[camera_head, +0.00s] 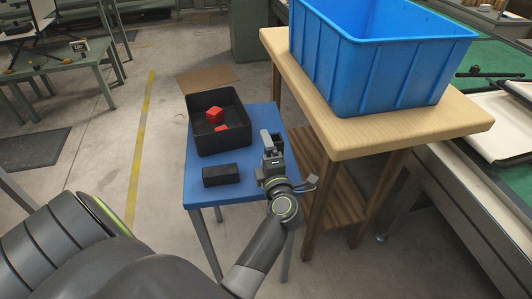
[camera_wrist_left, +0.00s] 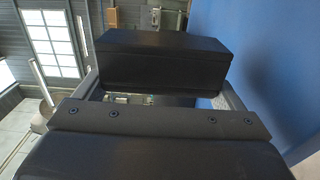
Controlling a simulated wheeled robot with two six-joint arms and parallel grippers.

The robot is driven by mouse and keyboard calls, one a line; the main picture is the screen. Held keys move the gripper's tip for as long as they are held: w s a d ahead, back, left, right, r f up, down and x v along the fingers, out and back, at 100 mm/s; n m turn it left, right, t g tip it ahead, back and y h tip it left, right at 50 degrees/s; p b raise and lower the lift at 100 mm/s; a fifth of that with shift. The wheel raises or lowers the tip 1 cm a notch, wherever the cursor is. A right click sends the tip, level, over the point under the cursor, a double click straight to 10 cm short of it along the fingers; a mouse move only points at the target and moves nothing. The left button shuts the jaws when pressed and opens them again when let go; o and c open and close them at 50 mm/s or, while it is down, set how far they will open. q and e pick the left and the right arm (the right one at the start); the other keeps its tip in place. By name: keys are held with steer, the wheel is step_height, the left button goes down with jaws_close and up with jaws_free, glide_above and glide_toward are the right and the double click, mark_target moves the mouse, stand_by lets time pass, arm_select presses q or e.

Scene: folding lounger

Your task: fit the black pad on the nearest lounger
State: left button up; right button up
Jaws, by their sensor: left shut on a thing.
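My left gripper (camera_head: 272,146) is over the right part of the small blue table (camera_head: 240,190). It is shut on a black block (camera_head: 279,141), which I take to be the black pad. In the left wrist view the block (camera_wrist_left: 160,62) spans between the two fingers, with a blue surface close on the right. I cannot tell whether the block touches the table. A second black block (camera_head: 220,175) lies on the table to the left of the gripper. My right gripper is out of view.
A black bin (camera_head: 193,140) with red cubes (camera_head: 214,114) stands at the table's back left. A higher wooden table (camera_head: 400,132) with a large blue crate (camera_head: 370,75) stands close on the right.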

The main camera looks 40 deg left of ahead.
arm_select(q)
steer(key=shift+f+b, duration=0.8)
steer(key=shift+f, duration=0.45)
steer(key=o, duration=0.7)
